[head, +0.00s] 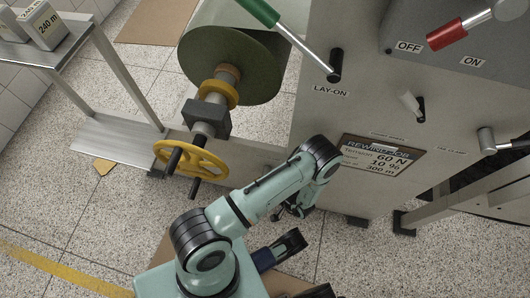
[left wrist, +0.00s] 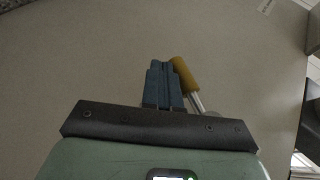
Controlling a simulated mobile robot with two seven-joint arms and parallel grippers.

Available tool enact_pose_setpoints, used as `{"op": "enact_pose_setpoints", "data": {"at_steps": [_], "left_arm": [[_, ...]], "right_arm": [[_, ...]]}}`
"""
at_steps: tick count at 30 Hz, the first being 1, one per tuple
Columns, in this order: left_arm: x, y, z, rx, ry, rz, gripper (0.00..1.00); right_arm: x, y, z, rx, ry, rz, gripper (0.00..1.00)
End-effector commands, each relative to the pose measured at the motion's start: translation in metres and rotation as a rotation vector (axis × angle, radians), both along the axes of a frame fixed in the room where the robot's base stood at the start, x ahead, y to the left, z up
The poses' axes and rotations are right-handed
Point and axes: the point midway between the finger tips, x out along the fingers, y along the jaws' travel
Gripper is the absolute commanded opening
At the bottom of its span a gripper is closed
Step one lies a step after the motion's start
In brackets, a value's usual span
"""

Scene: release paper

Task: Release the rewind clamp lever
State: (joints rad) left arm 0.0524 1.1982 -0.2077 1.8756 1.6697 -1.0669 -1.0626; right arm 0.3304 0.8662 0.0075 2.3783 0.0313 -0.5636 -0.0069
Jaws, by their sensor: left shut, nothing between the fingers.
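In the left wrist view my left gripper (left wrist: 160,66) is shut and empty, its blue fingers together. A yellow-handled lever (left wrist: 185,75) with a metal shaft is close beside the fingers on their right; I cannot tell if they touch. In the head view my left arm reaches to the machine's lower front, and the forearm hides most of the gripper. I see no yellow lever there. My right gripper (head: 302,268) seems to show at the bottom, with two dark fingers apart and nothing between them.
The grey panel carries a green LAY-ON lever (head: 296,37), a red OFF/ON lever (head: 447,34), a white toggle (head: 408,101) and a metal lever (head: 487,140). A placard (head: 382,160) hangs low. Left are a green roll (head: 245,65), a yellow handwheel (head: 190,160) and a shelf (head: 115,140).

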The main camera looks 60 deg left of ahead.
Motion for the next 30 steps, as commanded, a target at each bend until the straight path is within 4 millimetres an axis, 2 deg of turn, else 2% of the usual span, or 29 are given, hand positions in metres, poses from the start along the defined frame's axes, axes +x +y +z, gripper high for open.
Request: {"op": "enact_pose_setpoints", "data": {"at_steps": [8,19,24,30], "left_arm": [[0.003,-0.007,0.005,-0.001,-0.002,0.000,0.00],[0.028,-0.067,0.049,-0.003,-0.005,-0.002,0.00],[0.037,-0.090,0.065,-0.001,-0.002,-0.001,0.00],[0.041,-0.102,0.074,-0.001,-0.001,0.000,0.00]], "right_arm": [[0.003,0.000,0.003,0.000,-0.009,0.001,0.93],[0.028,0.004,0.029,-0.004,-0.096,0.005,0.93],[0.017,0.009,0.033,0.008,-0.067,0.013,0.93],[0.013,0.011,0.034,0.014,-0.055,0.017,0.93]]}}
